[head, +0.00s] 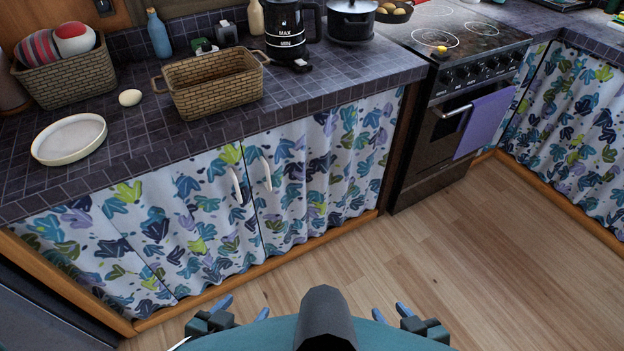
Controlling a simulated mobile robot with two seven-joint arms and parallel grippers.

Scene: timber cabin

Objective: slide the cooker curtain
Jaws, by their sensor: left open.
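A leaf-patterned curtain (325,165) hangs below the counter, on the side beside the cooker (450,110). It has a white handle (266,173) at its left edge. A matching curtain (150,235) hangs to its left, with its own white handle (237,186). The two meet near the handles and look closed. My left gripper (244,307) is open and empty at the bottom of the view, in front of the left curtain's lower part and apart from it. My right gripper (391,311) is at the bottom right over the floor, its blue fingers apart and empty.
Another patterned curtain (575,120) hangs right of the cooker. A purple towel (484,122) hangs on the oven handle. The tiled counter (130,165) holds baskets, a plate (70,139), a kettle (287,25) and a pot (351,18). The wood floor (450,260) is clear.

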